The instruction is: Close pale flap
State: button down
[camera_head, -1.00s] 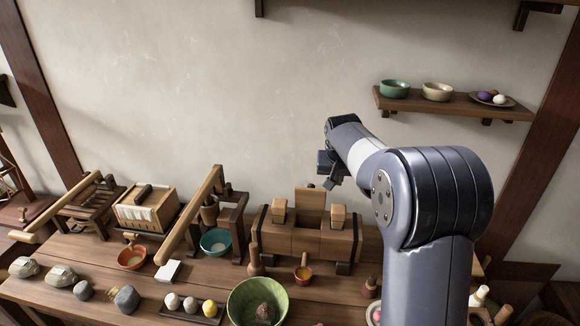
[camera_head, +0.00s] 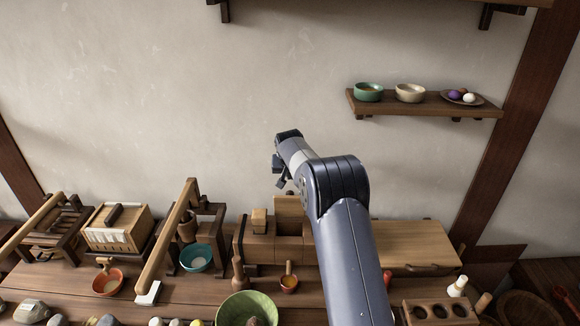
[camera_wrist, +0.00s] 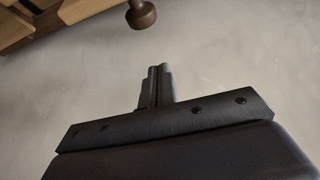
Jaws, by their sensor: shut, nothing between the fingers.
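A wooden box (camera_head: 262,249) stands at the back of the bench, and a paler upright board (camera_head: 289,212) rises from it. A broad pale wooden panel (camera_head: 412,240) lies flat to its right, partly behind my arm. I cannot tell which of these two is the pale flap. My gripper (camera_head: 283,182) is in the air above the upright board and apart from it. In the wrist view, my gripper's fingers (camera_wrist: 155,86) are together and empty against the plain wall. A dark round knob (camera_wrist: 141,15) shows beyond them.
A wall shelf (camera_head: 425,104) with bowls is at the upper right. A long wooden lever (camera_head: 168,240), a teal bowl (camera_head: 195,257) and a green bowl (camera_head: 247,309) are left and in front of the box. A holed rack (camera_head: 440,312) stands front right.

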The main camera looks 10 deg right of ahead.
aim_at(290, 203)
jog(key=shift+s+a+f+p, duration=0.2)
jog(key=shift+s+f+p, duration=0.25)
jog(key=shift+s, duration=0.4)
jog(key=shift+s+a+f+p, duration=0.2)
jog(key=shift+s+f, duration=0.35)
jog(key=shift+s, duration=0.25)
jog(key=shift+s+d+f+b, duration=0.1)
jog(key=shift+s+f+b, duration=0.05)
jog(key=shift+b, duration=0.75)
jog(key=shift+s+t, duration=0.1)
jog(key=shift+t, duration=0.2)
jog(key=shift+b, duration=0.35)
